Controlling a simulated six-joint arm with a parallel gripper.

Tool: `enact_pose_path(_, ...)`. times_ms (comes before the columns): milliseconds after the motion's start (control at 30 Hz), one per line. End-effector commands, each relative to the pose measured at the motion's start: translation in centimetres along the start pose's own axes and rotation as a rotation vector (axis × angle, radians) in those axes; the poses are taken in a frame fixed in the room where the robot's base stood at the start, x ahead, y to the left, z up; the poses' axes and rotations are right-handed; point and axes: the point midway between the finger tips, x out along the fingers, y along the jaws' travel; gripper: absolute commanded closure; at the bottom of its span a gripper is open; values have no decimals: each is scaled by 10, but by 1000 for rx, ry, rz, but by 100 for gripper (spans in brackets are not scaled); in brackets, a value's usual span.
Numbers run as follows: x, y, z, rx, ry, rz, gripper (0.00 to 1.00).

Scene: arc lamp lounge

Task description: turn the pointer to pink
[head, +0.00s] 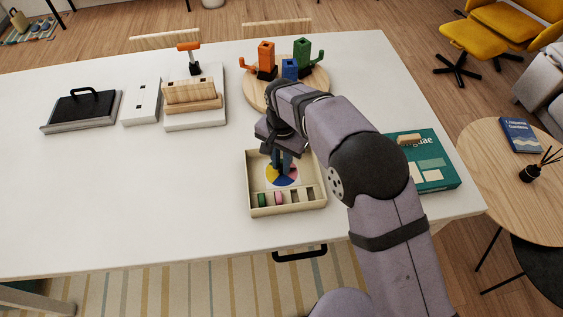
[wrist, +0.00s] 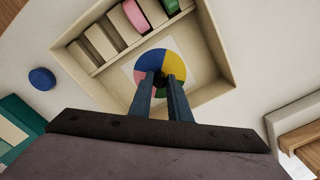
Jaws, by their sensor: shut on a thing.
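A round colour wheel (head: 292,179) lies in a shallow beige box (head: 252,192). In the wrist view the wheel (wrist: 177,55) shows pink at left, blue at top left, yellow at top right and some green at the lower side. My gripper (wrist: 161,78) reaches down over the wheel's middle, its fingers close together on a small dark piece there, which I take to be the pointer (wrist: 160,81). The fingers hide most of it, so I cannot tell which colour it points to. In the head view my gripper (head: 282,162) is partly behind my arm.
Compartments along the box's side hold a green piece (head: 262,200) and a pink piece (head: 279,198). A teal game box (head: 436,168) lies to the right. A blue disc (wrist: 41,79) lies outside the box. A round wooden board (head: 318,82) with coloured pieces stands behind.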

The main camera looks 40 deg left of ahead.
Motion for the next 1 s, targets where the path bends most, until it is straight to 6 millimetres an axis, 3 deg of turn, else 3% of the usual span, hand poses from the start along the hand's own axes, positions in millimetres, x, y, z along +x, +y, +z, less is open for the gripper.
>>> enact_pose_path(733, -1, 0, 0, 101, 1, -1, 100)
enact_pose_path(767, -1, 0, 0, 100, 1, -1, 79)
enact_pose_path(833, -1, 0, 0, 100, 1, -1, 64)
enact_pose_path(1000, 0, 0, 0, 100, 1, -1, 64)
